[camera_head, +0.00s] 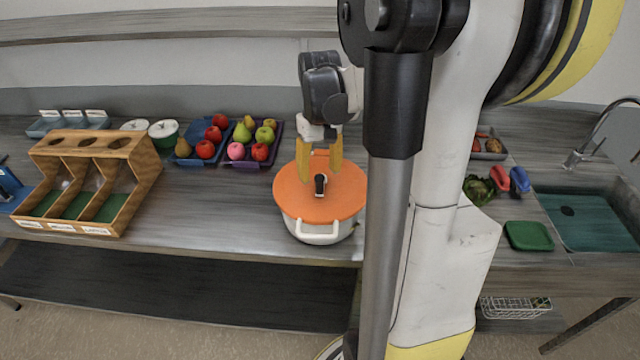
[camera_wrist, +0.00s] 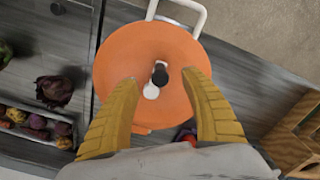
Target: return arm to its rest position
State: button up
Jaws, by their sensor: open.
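My gripper (camera_head: 319,160) has yellow fingers and is open above the orange lid of a pot. The lid (camera_head: 300,200) lies on a white pot (camera_head: 318,238) with light handles, near the front edge of the counter. A dark knob (camera_head: 320,184) stands up from the lid's middle. In the wrist view, the fingers (camera_wrist: 160,105) are spread wide over the lid (camera_wrist: 125,55), with the dark knob (camera_wrist: 160,75) between and beyond them. Nothing is held. Whether the fingertips touch the lid cannot be told.
A wooden bin rack (camera_head: 120,195) stands left on the counter (camera_head: 215,205). A sink (camera_head: 590,217), a green block (camera_head: 529,236) and a cabbage (camera_head: 479,190) are at right. A shelf (camera_head: 170,24) runs above. My arm hides the middle-right counter.

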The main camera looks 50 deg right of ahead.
notch_tip(320, 180, up, 2)
jog(key=shift+r+p, duration=0.15)
jog(key=shift+p, duration=0.45)
